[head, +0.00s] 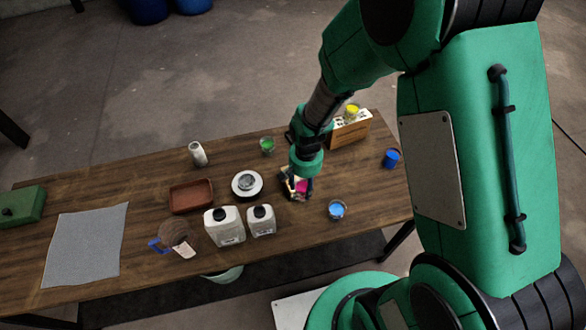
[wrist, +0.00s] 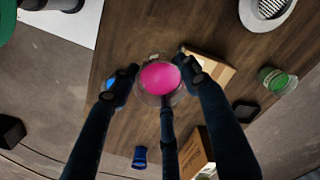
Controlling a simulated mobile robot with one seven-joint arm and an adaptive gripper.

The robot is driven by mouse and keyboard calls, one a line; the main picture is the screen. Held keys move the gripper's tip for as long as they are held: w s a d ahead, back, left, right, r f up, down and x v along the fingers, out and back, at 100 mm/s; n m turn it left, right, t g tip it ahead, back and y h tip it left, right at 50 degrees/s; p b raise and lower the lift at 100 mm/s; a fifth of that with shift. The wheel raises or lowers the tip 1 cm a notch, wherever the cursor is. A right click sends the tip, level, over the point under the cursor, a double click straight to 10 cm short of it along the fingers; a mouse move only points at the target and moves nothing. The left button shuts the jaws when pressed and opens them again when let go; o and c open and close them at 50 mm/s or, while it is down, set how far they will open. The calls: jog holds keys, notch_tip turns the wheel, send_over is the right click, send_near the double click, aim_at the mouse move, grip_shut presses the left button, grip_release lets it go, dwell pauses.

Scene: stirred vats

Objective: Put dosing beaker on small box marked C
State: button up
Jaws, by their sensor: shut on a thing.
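A glass beaker with pink contents (wrist: 160,80), which I take as the dosing beaker, is between the fingers of my gripper (wrist: 159,82) in the wrist view. The gripper is shut on it. In the head view the pink beaker (head: 302,187) shows just below my gripper (head: 301,180). A small cardboard box (wrist: 214,70) lies close beside the beaker in the wrist view, partly hidden by a finger. A larger box (head: 350,131) with a yellow-filled beaker (head: 352,109) on it stands at the table's back right. I cannot read a letter C on either box.
On the wooden table (head: 140,198), a blue-filled beaker (head: 337,209), a blue cup (head: 391,158) and a green-filled beaker (head: 266,146) stand around my gripper. Two white jugs (head: 224,226) (head: 261,220), a round silver-topped item (head: 246,183) and a brown tray (head: 191,196) are to the left.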

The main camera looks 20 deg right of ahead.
jog(key=w+f, duration=0.1)
jog(key=w, duration=1)
jog(key=shift+a+b, duration=0.35)
jog(key=shift+a, duration=0.05)
jog(key=shift+f, duration=0.1)
jog(key=shift+f, duration=1.7)
jog(key=shift+f+b, duration=0.15)
jog(key=shift+b, duration=0.2)
jog(key=o, duration=1.3)
notch_tip(320, 180, up, 12)
jog(key=shift+d+r+p, duration=0.1)
jog(key=shift+r+p, duration=0.1)
jog(key=shift+p, duration=0.65)
